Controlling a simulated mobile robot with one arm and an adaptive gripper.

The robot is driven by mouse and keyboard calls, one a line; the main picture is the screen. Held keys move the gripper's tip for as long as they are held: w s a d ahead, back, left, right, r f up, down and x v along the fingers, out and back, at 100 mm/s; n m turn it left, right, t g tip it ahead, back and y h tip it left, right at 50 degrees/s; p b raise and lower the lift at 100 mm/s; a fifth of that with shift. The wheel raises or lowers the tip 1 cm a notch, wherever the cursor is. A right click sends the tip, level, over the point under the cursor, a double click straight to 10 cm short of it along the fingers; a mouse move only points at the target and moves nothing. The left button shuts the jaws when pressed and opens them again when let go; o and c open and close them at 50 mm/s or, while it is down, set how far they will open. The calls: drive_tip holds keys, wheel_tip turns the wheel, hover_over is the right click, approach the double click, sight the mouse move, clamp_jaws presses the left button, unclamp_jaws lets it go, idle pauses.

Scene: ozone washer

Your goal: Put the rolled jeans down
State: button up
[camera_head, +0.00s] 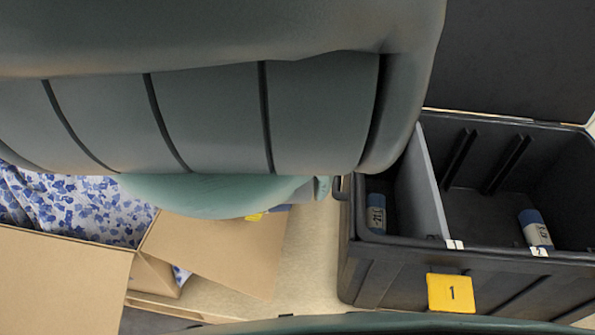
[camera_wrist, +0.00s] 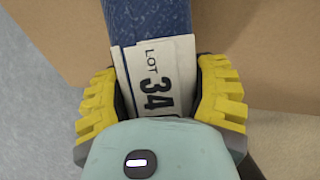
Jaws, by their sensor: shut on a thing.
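The rolled jeans (camera_wrist: 150,20) are a dark blue denim roll with a pale paper band printed "LOT 34". My gripper (camera_wrist: 160,95) has yellow ridged fingers, one on each side of the banded roll, and is shut on it. In the wrist view, brown cardboard lies behind the roll. In the head view my arm hides most of the gripper and the roll; only a bit of yellow and blue shows beside a cardboard flap (camera_head: 215,252). Whether the roll touches the cardboard I cannot tell.
An open carton (camera_head: 60,285) at left holds blue-and-white patterned cloth (camera_head: 75,205). At right stands a black divided bin (camera_head: 395,290) with a yellow "1" plate (camera_head: 451,293), its lid raised. Blue rolls with pale bands sit in its left (camera_head: 376,215) and right (camera_head: 535,230) compartments.

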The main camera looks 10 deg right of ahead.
drive_tip(key=s+d+f+m+t+b, duration=0.1)
drive_tip(key=s+f+b, duration=0.1)
drive_tip(key=f, duration=0.3)
drive_tip(key=s+d+f+m+b, duration=0.1)
drive_tip(key=s+f+m+b, duration=0.15)
drive_tip(key=f, duration=0.25)
drive_tip(key=b, duration=0.5)
hover_over(265, 253)
drive_tip(key=d, duration=0.1)
drive_tip(key=shift+n, duration=0.35)
drive_tip(key=f, duration=0.6)
drive_tip(key=shift+s, duration=0.2)
drive_tip(key=shift+s+f+b, duration=0.1)
drive_tip(key=shift+f+b, duration=0.4)
drive_tip(key=shift+b, duration=0.05)
wheel_tip(265, 253, down, 3)
drive_tip(key=b, duration=0.2)
drive_tip(key=shift+b, duration=0.4)
drive_tip(key=shift+r, duration=0.1)
drive_tip(key=o, duration=1.4)
